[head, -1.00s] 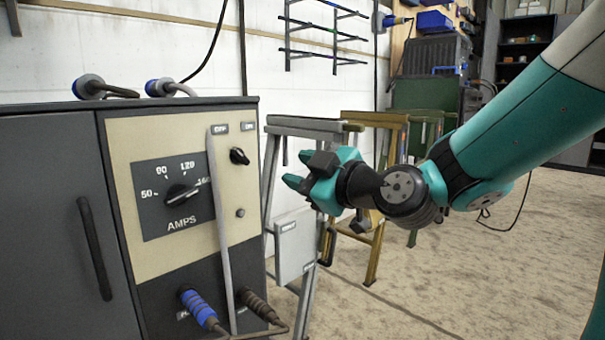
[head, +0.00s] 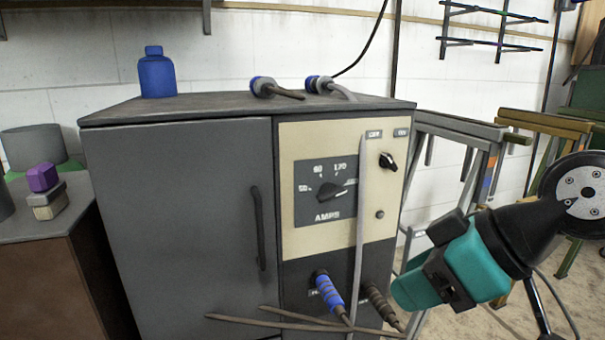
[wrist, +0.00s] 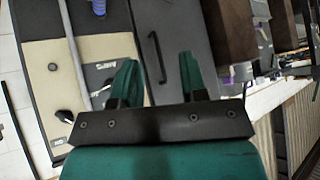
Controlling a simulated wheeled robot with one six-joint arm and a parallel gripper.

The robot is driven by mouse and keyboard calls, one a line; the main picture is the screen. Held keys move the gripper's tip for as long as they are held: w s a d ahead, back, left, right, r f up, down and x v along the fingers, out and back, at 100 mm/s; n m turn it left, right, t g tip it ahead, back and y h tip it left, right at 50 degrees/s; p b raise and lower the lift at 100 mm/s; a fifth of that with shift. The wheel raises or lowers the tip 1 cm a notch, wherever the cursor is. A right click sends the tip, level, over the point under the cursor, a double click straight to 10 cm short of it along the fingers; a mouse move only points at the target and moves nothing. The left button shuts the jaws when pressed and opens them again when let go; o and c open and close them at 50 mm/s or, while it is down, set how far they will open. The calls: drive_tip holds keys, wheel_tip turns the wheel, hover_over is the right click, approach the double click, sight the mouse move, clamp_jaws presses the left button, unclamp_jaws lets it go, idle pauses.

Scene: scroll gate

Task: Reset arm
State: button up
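My gripper (head: 408,284) is at the lower right in the head view, to the right of the welding machine's cable plugs and in front of the metal trestle. In the wrist view my gripper (wrist: 158,68) has its two teal fingers spread apart with nothing between them. The welding machine (head: 190,200) is a dark grey cabinet with a beige panel (head: 300,145). An amps dial (head: 329,190) and a small black knob (head: 388,161) are on the panel. I cannot tell the exact distance from my gripper to the machine, but no contact shows.
A blue plug (head: 327,290) and a dark plug (head: 380,300) stick out at the machine's lower front. A blue bottle (head: 157,76) and two connectors sit on top. A metal trestle (head: 455,131) stands to the right. A side cabinet (head: 60,260) is at the left.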

drive_tip(key=s+d+r+m+g+h+p, duration=0.25)
drive_tip(key=s+g+p, duration=0.2)
drive_tip(key=s, duration=0.45)
wheel_tip(320, 180, up, 36)
drive_tip(key=a+p, duration=0.1)
drive_tip(key=p, duration=3.4)
drive_tip(key=shift+w, duration=0.25)
